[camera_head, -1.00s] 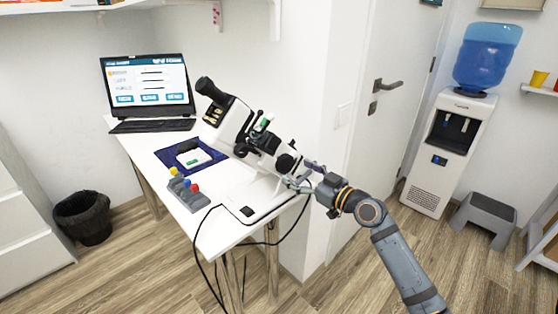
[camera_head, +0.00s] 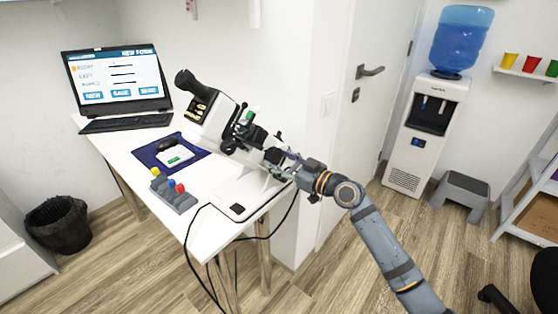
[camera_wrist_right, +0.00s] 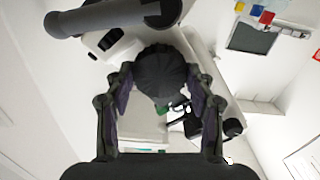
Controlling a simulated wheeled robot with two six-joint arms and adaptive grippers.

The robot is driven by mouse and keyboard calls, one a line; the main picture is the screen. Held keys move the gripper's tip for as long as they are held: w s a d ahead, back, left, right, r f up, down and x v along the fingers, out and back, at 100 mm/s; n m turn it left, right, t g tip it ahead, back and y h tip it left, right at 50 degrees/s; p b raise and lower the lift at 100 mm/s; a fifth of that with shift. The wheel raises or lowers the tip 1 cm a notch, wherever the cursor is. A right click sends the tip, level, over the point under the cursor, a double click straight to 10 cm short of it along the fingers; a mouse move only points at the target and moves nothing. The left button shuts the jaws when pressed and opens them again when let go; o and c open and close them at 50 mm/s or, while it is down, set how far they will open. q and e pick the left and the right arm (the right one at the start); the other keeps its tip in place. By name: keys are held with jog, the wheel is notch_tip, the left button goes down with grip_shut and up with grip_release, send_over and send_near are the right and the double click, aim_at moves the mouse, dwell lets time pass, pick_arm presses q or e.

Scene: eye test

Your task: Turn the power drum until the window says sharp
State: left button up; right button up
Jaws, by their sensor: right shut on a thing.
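A white and black eyepiece instrument (camera_head: 215,120) stands tilted on the white desk in the head view. Its power drum (camera_wrist_right: 160,72) is a dark, ribbed round knob in the right wrist view. My right gripper (camera_wrist_right: 157,84) is shut on the drum, one finger on each side of it. In the head view my right gripper (camera_head: 288,168) is at the instrument's lower right end and partly hides the drum. I cannot read any word in a window on the instrument. My left gripper is not in view.
A laptop (camera_head: 115,75) stands at the desk's back left. A dark blue mat (camera_head: 150,154) holds a white device with a green label. A grey stand (camera_head: 178,200) with yellow, blue and red tops is near the front edge. A black bin (camera_head: 58,225) stands on the floor.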

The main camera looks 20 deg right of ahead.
jog(key=m, duration=0.2)
jog(key=shift+m, duration=0.4)
jog(key=shift+r+m, duration=0.1)
jog(key=shift+m, duration=1.3)
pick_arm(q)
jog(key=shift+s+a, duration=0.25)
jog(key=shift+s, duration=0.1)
pick_arm(e)
jog(key=o, duration=1.2)
jog(key=shift+s+d, duration=0.1)
jog(key=shift+s, duration=0.05)
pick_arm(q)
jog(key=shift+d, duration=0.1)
pick_arm(e)
jog(key=shift+v, duration=3.6)
